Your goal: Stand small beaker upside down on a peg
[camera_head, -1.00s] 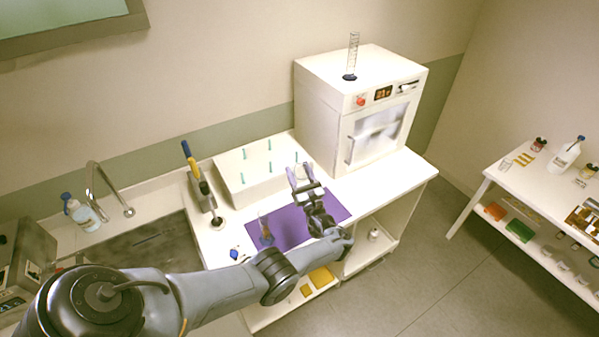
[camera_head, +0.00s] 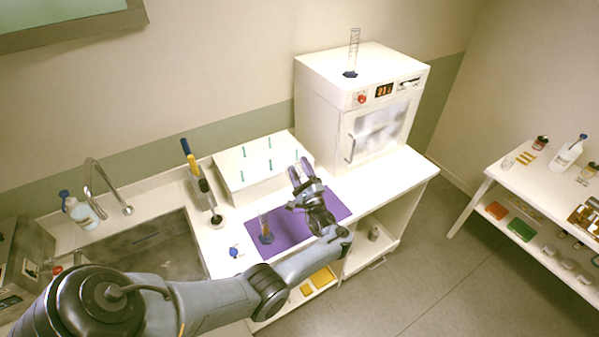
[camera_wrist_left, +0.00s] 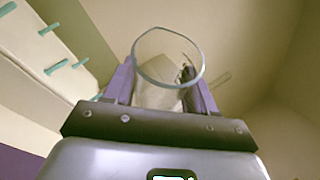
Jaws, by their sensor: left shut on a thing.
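My left gripper (camera_head: 299,170) is above the purple mat, at the right front of the white peg box. In the left wrist view the gripper (camera_wrist_left: 160,95) is shut on a clear glass beaker (camera_wrist_left: 137,52), whose round rim faces the camera. In the head view the beaker is too small and blurred to make out. The white peg box (camera_head: 236,187) has several thin green pegs (camera_head: 270,143) standing on its top. In the left wrist view the pegs (camera_wrist_left: 55,68) are at the left, apart from the beaker. My right gripper is not in view.
A white oven (camera_head: 330,120) stands to the right, with a tall cylinder (camera_head: 353,50) on top. The sink (camera_head: 150,250) is at left.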

